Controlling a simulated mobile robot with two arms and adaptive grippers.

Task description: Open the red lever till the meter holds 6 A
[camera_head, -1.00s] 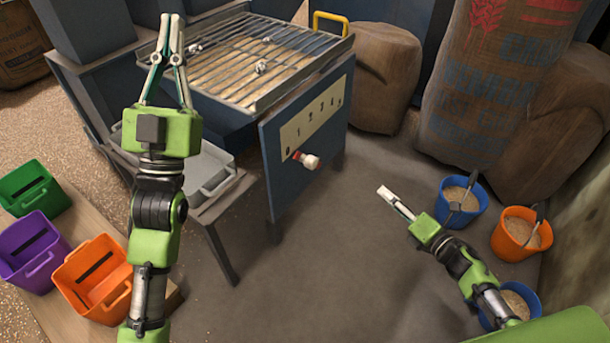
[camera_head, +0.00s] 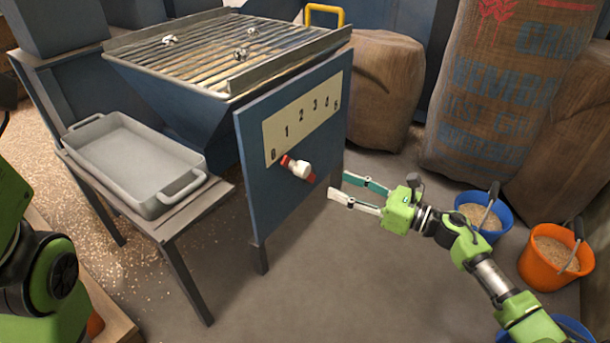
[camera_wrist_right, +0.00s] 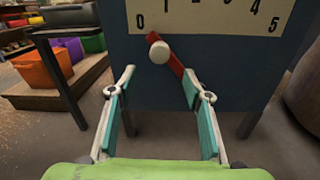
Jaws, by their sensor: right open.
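The red lever (camera_head: 287,161) with a white knob (camera_head: 302,169) sits low on the blue panel, under a cream scale plate (camera_head: 328,98) numbered 0 to 5. The lever sits near the 0 end. In the right wrist view the red lever (camera_wrist_right: 172,59) slants, with the white knob (camera_wrist_right: 159,54) in front. My right gripper (camera_head: 337,185) is open and empty, right of the lever and apart from it, fingers towards the panel. In the wrist view the right gripper (camera_wrist_right: 158,74) has the knob just beyond and between its fingertips. My left gripper is out of frame. No ammeter shows.
A grated hopper (camera_head: 230,50) stands above the panel. A grey tray (camera_head: 125,165) rests on a low stand at left. Sacks (camera_head: 485,100) stand at back right. A blue bucket (camera_head: 497,222) and an orange bucket (camera_head: 540,268) stand near my right arm. The floor before the panel is clear.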

